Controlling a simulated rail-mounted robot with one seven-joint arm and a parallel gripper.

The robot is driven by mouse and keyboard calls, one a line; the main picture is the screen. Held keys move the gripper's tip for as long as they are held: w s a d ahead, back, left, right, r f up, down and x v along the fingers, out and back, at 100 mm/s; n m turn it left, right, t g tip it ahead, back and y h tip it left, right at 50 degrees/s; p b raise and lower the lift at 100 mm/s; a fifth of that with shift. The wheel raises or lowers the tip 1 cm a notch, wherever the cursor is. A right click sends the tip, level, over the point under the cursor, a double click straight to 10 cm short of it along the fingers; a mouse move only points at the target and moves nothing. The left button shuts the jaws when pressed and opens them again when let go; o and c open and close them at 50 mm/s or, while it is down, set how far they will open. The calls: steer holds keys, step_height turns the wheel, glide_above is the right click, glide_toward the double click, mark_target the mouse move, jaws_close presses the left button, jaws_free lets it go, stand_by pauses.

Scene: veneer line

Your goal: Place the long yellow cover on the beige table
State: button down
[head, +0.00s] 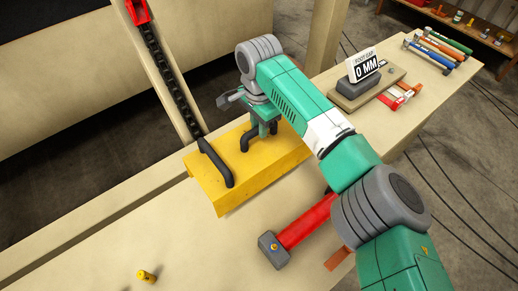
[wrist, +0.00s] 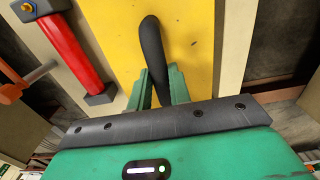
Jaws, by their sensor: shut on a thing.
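The long yellow cover (head: 240,185) is a box-shaped piece with two black bar handles on top. In the head view it is at the beige table (head: 130,225), over the line of the dark slot; I cannot tell whether it rests there or is slightly raised. My gripper (head: 257,136) points down at the cover's far right handle and is shut on it. In the wrist view the green fingers (wrist: 161,85) stand on both sides of the black handle (wrist: 152,45), with the yellow top (wrist: 115,30) beneath. My arm hides part of the cover's right end.
A grey block with a "0 MM" sign (head: 367,65), a red clamp-like tool (head: 402,97) and several coloured tools (head: 440,48) occupy the back right. A chain (head: 160,60) runs up a beam.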

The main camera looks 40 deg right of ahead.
mark_target(259, 140)
steer(key=shift+f+b, duration=0.4)
steer(key=shift+f, duration=2.25)
steer(key=shift+r, duration=0.1)
steer(key=c, duration=1.3)
jaws_free()
step_height(259, 140, up, 12)
steer(key=shift+w+f+p, duration=0.1)
steer(key=shift+p, duration=0.75)
